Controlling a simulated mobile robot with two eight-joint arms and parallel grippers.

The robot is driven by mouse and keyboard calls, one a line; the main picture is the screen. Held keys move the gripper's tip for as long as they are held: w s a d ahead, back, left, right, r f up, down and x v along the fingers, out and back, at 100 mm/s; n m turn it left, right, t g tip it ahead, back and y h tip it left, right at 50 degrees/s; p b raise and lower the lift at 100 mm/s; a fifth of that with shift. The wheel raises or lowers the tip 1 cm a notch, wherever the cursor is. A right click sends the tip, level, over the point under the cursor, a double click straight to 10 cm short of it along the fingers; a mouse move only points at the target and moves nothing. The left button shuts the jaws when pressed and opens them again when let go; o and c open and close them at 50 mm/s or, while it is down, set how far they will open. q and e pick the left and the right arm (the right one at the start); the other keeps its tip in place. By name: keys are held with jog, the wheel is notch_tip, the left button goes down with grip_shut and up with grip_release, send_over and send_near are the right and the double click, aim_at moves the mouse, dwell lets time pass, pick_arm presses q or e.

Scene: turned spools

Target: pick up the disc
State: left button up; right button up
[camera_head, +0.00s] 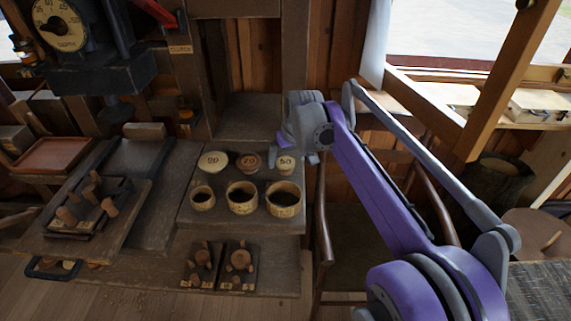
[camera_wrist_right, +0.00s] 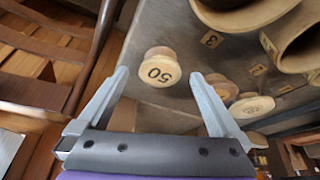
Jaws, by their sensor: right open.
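A pale round wooden disc marked 50 (camera_head: 286,162) lies on the grey bench top behind the right-hand of three round wooden cups. My right gripper (camera_head: 311,158) is just right of this disc in the head view. In the right wrist view the open fingers (camera_wrist_right: 158,82) have the 50 disc (camera_wrist_right: 159,68) between and beyond their tips, with gaps on both sides. Two more discs, marked 70 (camera_head: 249,162) and 90 (camera_head: 213,161), lie in a row to the left. My left gripper is not in view.
Three open wooden cups (camera_head: 242,198) stand in front of the discs. Dark peg blocks (camera_head: 238,263) lie on the lower shelf, and a tray of wooden pegs (camera_head: 90,207) is at left. A curved dark wooden rail (camera_head: 322,215) runs beside the bench's right edge.

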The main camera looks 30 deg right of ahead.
aim_at(287, 165)
jog(key=shift+f, duration=0.15)
jog(key=c, duration=1.2)
notch_tip(287, 165, up, 10)
jog(key=shift+r+p, duration=0.1)
jog(key=shift+p, duration=0.75)
jog(key=shift+c, duration=0.2)
